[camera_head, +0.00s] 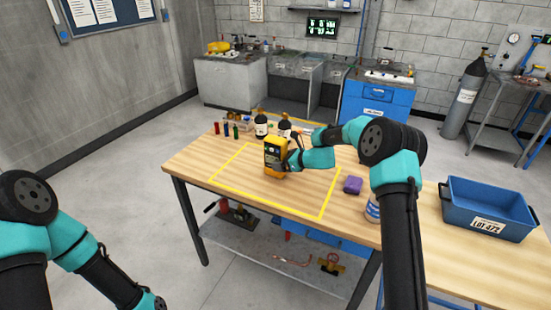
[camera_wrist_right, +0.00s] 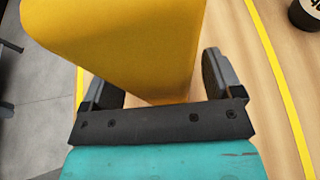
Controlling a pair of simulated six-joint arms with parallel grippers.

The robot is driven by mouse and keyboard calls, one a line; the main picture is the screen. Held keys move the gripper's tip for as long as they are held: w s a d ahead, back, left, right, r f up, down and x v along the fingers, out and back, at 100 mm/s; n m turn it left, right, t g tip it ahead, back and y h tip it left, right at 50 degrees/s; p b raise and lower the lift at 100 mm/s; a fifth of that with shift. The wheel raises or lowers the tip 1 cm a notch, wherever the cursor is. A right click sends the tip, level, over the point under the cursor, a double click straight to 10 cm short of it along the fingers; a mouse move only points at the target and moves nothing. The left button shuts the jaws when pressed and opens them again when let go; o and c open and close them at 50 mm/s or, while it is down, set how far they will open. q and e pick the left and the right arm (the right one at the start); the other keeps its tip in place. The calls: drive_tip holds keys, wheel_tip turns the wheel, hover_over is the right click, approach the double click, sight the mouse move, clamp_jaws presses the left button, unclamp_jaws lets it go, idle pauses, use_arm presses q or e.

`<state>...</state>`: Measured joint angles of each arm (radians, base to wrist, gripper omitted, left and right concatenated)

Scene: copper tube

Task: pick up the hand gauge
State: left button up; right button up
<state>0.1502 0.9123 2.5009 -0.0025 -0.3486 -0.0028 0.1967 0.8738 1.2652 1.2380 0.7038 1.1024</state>
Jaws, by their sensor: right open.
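The hand gauge (camera_head: 272,153) is a yellow handheld device with a dark face, standing upright on the wooden table inside the yellow outlined area. My right gripper (camera_head: 291,156) is at its right side, low above the tabletop. In the right wrist view the gauge's plain yellow body (camera_wrist_right: 130,45) fills the upper middle, between the two dark fingers of my right gripper (camera_wrist_right: 162,82). The fingers are apart, with a visible gap at the right finger. Contact at the left finger cannot be told. My left arm enters at lower left, its gripper outside the frame.
Dark bottles (camera_head: 261,127) stand just behind the gauge, with small coloured tubes (camera_head: 226,130) at the back left. A blue bin (camera_head: 486,208) sits farther right. The outlined area's front is clear.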

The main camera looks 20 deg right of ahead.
drive_tip(key=shift+w+a+f, duration=0.15)
drive_tip(key=shift+w+a, duration=0.1)
idle(0.3)
drive_tip(key=c, duration=1.2)
drive_tip(key=shift+c, duration=0.4)
